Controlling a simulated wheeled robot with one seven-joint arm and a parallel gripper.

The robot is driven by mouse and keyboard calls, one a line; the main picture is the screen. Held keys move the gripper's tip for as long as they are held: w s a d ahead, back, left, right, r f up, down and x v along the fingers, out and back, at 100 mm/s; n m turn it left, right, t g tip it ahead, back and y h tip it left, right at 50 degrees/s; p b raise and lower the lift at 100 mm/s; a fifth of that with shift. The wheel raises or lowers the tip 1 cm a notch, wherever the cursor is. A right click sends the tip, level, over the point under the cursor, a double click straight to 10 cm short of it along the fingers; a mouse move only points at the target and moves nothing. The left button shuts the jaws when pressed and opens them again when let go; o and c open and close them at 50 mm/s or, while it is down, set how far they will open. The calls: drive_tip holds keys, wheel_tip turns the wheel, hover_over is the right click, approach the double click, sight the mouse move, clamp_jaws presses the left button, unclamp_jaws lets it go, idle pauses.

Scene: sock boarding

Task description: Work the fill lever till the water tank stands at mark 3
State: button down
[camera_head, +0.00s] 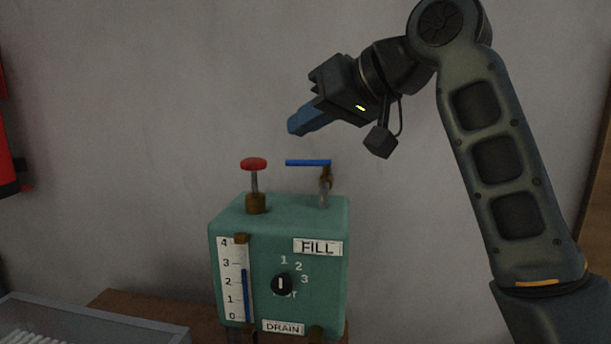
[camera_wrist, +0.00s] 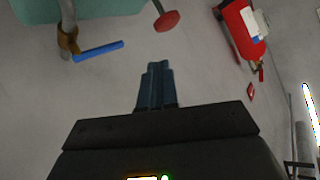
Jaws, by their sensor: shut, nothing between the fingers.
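The teal water tank (camera_head: 278,222) stands on a brown surface, with a FILL label (camera_head: 318,247) on its front. The blue fill lever (camera_head: 308,162) lies roughly level on a brass valve on top, pointing left; it also shows in the wrist view (camera_wrist: 99,51). The gauge (camera_head: 233,280) runs from 0 to 4; its blue column (camera_head: 245,290) tops out slightly below mark 3. My gripper (camera_head: 293,127) is shut and empty, above the lever and apart from it. Its blue fingers also show in the wrist view (camera_wrist: 157,70).
A red knob (camera_head: 254,164) stands left of the lever on the tank top. A black dial (camera_head: 282,284) and a DRAIN label (camera_head: 283,327) are on the front. A clear bin (camera_head: 90,318) is at lower left. A red extinguisher (camera_wrist: 240,30) shows in the wrist view.

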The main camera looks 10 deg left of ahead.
drive_tip(key=w+f+n+h, duration=0.1)
drive_tip(key=f+n, duration=0.1)
drive_tip(key=n, duration=0.1)
drive_tip(key=w+f+n+h+b, duration=0.1)
drive_tip(key=f+n+h, duration=0.1)
drive_tip(key=f+n, duration=0.1)
drive_tip(key=a+f+n+h+b, duration=0.1)
drive_tip(key=f+n+h, duration=0.1)
drive_tip(key=f+n, duration=0.1)
drive_tip(key=shift+w+n+g, duration=0.3)
drive_tip(key=shift+w+n, duration=0.1)
drive_tip(key=shift+w+r, duration=0.2)
drive_tip(key=shift+w, duration=0.4)
drive_tip(key=shift+w+r, duration=0.15)
drive_tip(key=shift+w, duration=0.4)
drive_tip(key=shift+w+r, duration=0.1)
drive_tip(key=shift+w, duration=0.7)
drive_tip(key=shift+p, duration=0.3)
drive_tip(key=shift+w+a+r+p, duration=0.2)
drive_tip(key=shift+w+r+p, duration=0.1)
drive_tip(key=shift+p, duration=0.35)
drive_tip(key=shift+w+f+p, duration=0.1)
drive_tip(key=shift+w+p, duration=0.2)
drive_tip(key=shift+p, duration=0.1)
